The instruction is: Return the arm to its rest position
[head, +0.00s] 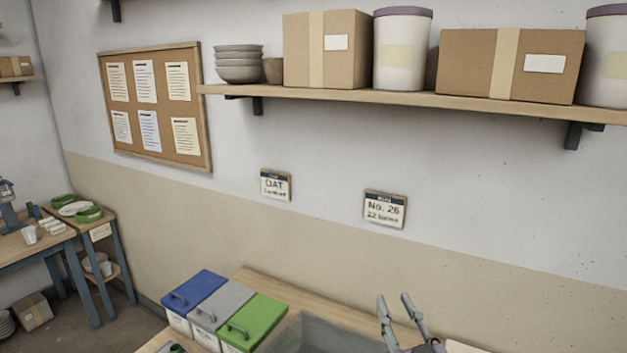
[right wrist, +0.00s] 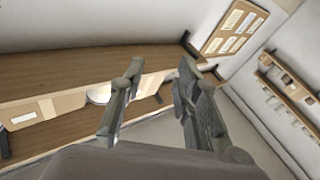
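My right gripper (head: 398,307) shows at the bottom of the head view, right of centre, with its fingers pointing up. Its two fingers are apart with nothing between them. The right wrist view also shows this gripper (right wrist: 158,80) open and empty, with the shelf and wall beyond it. Only the fingers and a bit of the hand show in the head view; the rest of the right arm is out of the picture. My left gripper is in neither view.
Lidded buckets, blue (head: 194,290), grey (head: 221,301) and green (head: 254,319), stand on the bench (head: 262,277) left of the gripper. A wall shelf (head: 420,98) holds boxes, bowls and white tubs above. Two small signs hang on the wall (head: 320,230). A side table (head: 40,244) stands at left.

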